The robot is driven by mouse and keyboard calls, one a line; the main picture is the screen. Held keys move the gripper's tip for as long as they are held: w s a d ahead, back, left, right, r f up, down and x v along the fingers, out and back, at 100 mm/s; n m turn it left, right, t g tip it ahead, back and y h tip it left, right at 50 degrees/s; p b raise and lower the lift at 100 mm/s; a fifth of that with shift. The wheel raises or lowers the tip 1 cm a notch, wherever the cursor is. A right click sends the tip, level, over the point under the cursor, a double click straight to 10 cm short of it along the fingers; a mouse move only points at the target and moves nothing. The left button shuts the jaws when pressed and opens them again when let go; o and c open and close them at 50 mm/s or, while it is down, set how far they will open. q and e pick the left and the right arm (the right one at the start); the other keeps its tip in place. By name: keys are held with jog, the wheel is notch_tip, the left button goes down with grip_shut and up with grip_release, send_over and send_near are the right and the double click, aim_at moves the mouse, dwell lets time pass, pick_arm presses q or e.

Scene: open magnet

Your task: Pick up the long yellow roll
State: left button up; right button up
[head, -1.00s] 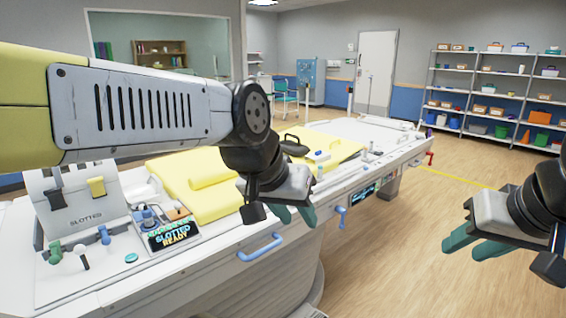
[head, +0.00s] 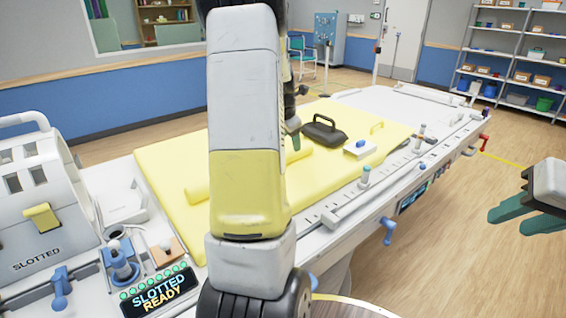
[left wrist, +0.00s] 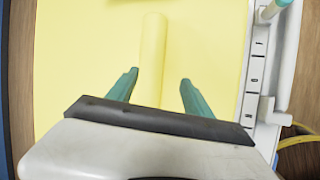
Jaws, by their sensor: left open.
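The long yellow roll (left wrist: 151,55) lies on the yellow mattress pad (head: 160,160). In the head view my left arm covers its middle; one end of the roll (head: 197,192) shows left of the arm, and a bit shows right. In the left wrist view my left gripper (left wrist: 159,86) is open and empty, its two teal fingers on either side of the roll's near part. Whether they touch the pad cannot be told. In the head view a teal part of this gripper shows beside my arm. My right gripper (head: 506,219) is open and empty at the right edge.
A dark handled pad (head: 324,130) and a small white box with a blue top (head: 360,148) lie farther along the mattress. A slotted white housing (head: 40,200) and a control panel (head: 157,290) stand at left. Rails edge the table.

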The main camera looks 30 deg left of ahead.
pick_arm(q)
jog(key=shift+n, duration=0.7)
jog(key=x, duration=0.3)
jog(key=a+x, duration=0.1)
jog(key=x, duration=0.2)
jog(key=a+x, duration=0.1)
jog(key=x, duration=0.2)
jog(key=shift+w+a+f, duration=0.1)
jog(key=shift+w+f, duration=0.1)
jog(key=shift+c, duration=0.2)
jog(key=c, duration=1.1)
jog(key=shift+r, duration=0.15)
jog(key=shift+c, duration=0.2)
